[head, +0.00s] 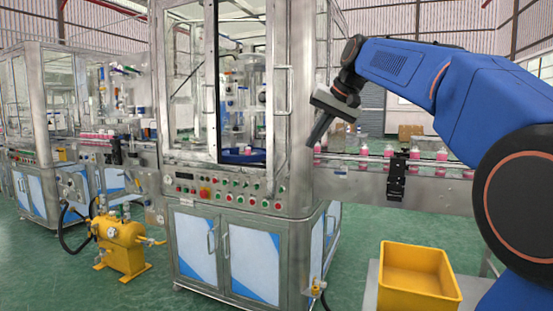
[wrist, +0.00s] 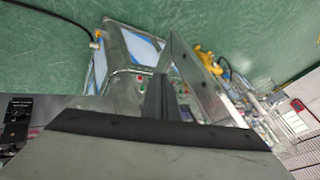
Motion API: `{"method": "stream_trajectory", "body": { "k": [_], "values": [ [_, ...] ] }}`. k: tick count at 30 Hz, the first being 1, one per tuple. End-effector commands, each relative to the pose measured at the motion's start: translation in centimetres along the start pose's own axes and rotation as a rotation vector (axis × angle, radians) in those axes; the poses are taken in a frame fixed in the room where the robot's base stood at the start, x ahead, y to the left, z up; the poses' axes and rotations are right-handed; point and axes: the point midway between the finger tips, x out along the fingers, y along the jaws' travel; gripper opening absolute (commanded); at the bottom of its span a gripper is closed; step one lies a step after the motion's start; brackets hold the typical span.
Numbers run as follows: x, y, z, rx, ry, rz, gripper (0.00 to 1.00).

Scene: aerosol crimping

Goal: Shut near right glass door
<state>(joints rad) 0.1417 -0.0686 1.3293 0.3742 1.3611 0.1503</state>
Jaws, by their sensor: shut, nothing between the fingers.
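The near crimping machine stands in the middle of the head view, with a tall dark-edged front opening (head: 243,90). A vertical metal handle (head: 289,91) is at the right of this opening, by the right door's side. The right door's exact angle is hard to tell there. In the wrist view a flat pale panel (wrist: 203,80) juts out from the machine, beside my fingers; it looks like a swung-out door. My gripper (head: 312,142) is shut and empty, angled down at the machine's right front corner. Its fingers also show in the wrist view (wrist: 156,92); contact with the panel cannot be told.
A button panel (head: 225,193) lies below the opening. A conveyor (head: 375,181) with several pink-filled containers runs off to the right. A yellow bin (head: 418,272) is at the lower right, and a yellow pump unit (head: 122,245) at the left. Green floor shows in front.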

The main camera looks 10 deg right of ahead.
Motion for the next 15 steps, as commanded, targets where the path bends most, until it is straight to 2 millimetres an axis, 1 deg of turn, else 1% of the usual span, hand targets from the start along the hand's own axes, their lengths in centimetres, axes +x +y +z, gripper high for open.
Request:
{"method": "stream_trajectory", "body": {
  "k": [1, 3, 5, 8, 11, 15],
  "values": [
    [-0.1, -0.1, -0.6, 0.002, 0.002, -0.004, 0.00],
    [-0.1, -0.3, -0.9, 0.004, 0.002, -0.008, 0.00],
    [0.1, -0.3, -1.0, 0.004, 0.002, -0.009, 0.00],
    [1.0, -0.3, -1.0, 0.005, 0.001, -0.009, 0.00],
    [2.4, -0.3, -0.9, 0.004, 0.000, -0.009, 0.00],
    [4.9, -0.4, -0.9, 0.004, 0.000, -0.009, 0.00]
  ]
}}
